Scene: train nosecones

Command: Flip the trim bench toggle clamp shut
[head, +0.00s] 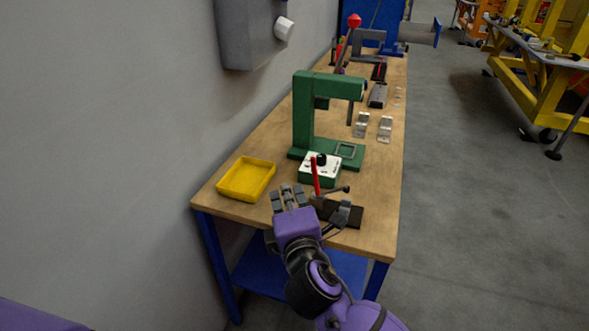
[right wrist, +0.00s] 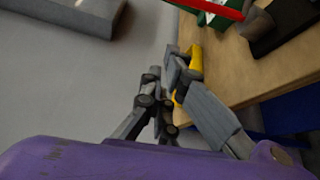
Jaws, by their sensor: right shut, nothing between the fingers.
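The toggle clamp is at the near end of the wooden bench, with a dark base (head: 346,214) and a red handle (head: 315,175) standing nearly upright. In the right wrist view, a red bar (right wrist: 212,8) that looks like the handle crosses the top edge, near a dark block. My right gripper (head: 288,191) is just left of the clamp, shut and empty, apart from the handle. Its fingers (right wrist: 178,65) also show in the right wrist view. The gripper and wrist partly hide the clamp's near side. My left gripper is out of view.
A yellow tray (head: 246,179) lies left of my right gripper. A white-topped control box (head: 320,168) and a green press (head: 304,112) stand behind the clamp. The bench (head: 380,180) has bare wood to the right. A grey wall (head: 130,150) borders the left.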

